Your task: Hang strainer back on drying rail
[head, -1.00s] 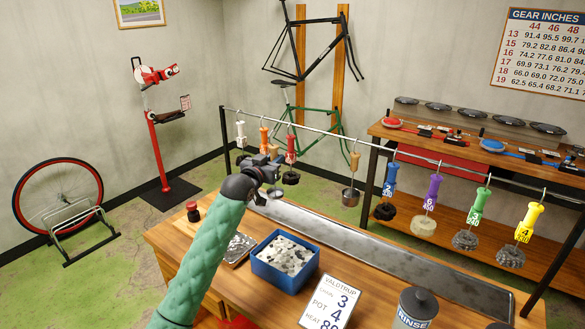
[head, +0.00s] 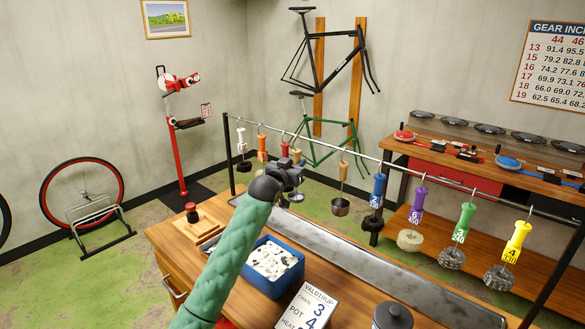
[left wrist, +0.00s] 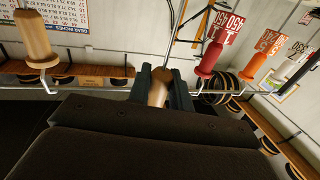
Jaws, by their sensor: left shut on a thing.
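My left gripper (head: 292,176) is at the drying rail (head: 320,145), between a red-handled tool and a tan-handled ladle. It is shut on the strainer's tan handle (head: 296,157), which also shows between the fingers in the left wrist view (left wrist: 158,92). A small metal part below the gripper (head: 296,197) looks like the strainer's bowl, mostly hidden by the gripper. The handle is close to the rail; I cannot tell whether its hook is over it. My right gripper is not in view.
On the rail hang a red handle (head: 284,150), an orange handle (head: 262,144), the ladle (head: 341,205), and blue (head: 377,188), purple (head: 417,211), green (head: 463,222) and yellow (head: 515,240) tags. Below are a long metal trough (head: 350,256) and a blue bin (head: 264,290).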

